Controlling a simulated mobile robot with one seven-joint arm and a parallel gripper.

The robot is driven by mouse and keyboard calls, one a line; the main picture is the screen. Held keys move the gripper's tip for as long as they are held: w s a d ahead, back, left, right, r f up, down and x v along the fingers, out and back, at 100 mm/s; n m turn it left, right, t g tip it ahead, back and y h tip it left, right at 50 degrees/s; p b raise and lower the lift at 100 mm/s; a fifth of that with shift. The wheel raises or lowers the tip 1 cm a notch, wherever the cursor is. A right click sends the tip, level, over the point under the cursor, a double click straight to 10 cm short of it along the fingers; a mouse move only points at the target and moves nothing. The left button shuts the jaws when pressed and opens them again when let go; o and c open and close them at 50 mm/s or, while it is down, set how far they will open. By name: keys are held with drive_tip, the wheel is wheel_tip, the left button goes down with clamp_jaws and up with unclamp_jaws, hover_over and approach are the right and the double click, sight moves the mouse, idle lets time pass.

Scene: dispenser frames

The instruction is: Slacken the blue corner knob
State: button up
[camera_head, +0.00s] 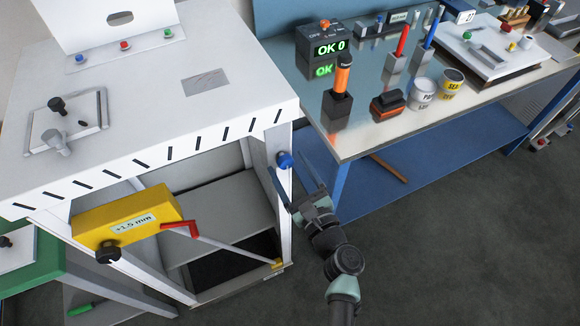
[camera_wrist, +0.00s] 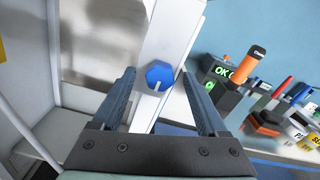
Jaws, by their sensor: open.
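The blue corner knob (camera_head: 285,160) sits on the white corner post of the white frame, in the head view. In the wrist view the knob (camera_wrist: 159,76) shows as a blue six-sided face with a pale mark at its lower edge. My gripper (camera_head: 296,182) is open and empty, just below and in front of the knob in the head view. In the wrist view my gripper's fingers (camera_wrist: 159,88) stand to either side of the knob, with gaps on both sides. I cannot tell how far beyond the fingertips the knob lies.
A yellow block (camera_head: 126,220) marked +1.5 mm with a black knob hangs on the frame's front left. A steel-topped bench (camera_head: 375,140) at right bears an orange-handled tool (camera_head: 342,75), an OK 0 display (camera_head: 329,48) and tins. Grey floor lies open in front.

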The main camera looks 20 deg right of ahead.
clamp_jaws()
idle(0.3)
drive_tip(key=shift+f+b, duration=0.1)
drive_tip(key=shift+b, duration=0.2)
drive_tip(key=n+b, duration=0.3)
drive_tip(key=shift+f+n, duration=0.15)
drive_tip(key=shift+n, duration=0.25)
drive_tip(key=n+b, duration=1.1)
drive_tip(key=shift+f+n, duration=0.1)
drive_tip(key=shift+n, duration=0.3)
drive_tip(key=n+b, duration=0.3)
drive_tip(key=n, duration=0.1)
drive_tip(key=shift+b, duration=0.3)
drive_tip(key=shift+r, duration=0.2)
